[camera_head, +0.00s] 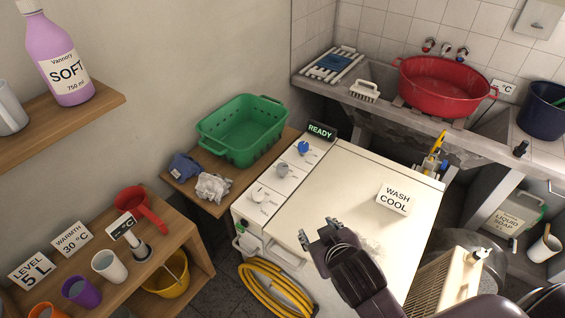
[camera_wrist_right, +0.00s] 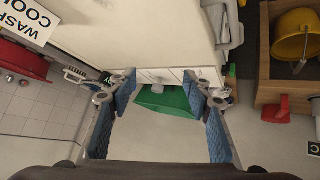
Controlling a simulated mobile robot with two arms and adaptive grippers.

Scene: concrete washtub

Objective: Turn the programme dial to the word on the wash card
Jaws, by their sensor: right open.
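The wash card (camera_head: 393,198) lies on the white machine top (camera_head: 345,190) and reads "WASH COOL". The card also shows at the upper left of the right wrist view (camera_wrist_right: 30,22). The control panel along the machine's left edge carries a blue knob (camera_head: 304,148), a grey knob (camera_head: 282,170) and a pale knob (camera_head: 258,195). Their lettering is too small to read, so I cannot tell which is the programme dial. My right gripper (camera_head: 318,231) is open and empty over the machine top, right of the panel and apart from the knobs. My left gripper is out of view.
A "READY" display (camera_head: 321,131) stands at the panel's far end. A green basket (camera_head: 243,130) stands on a wooden stand beyond the panel. A coiled yellow hose (camera_head: 272,290) lies in front. A red basin (camera_head: 440,85) sits on the concrete tub behind.

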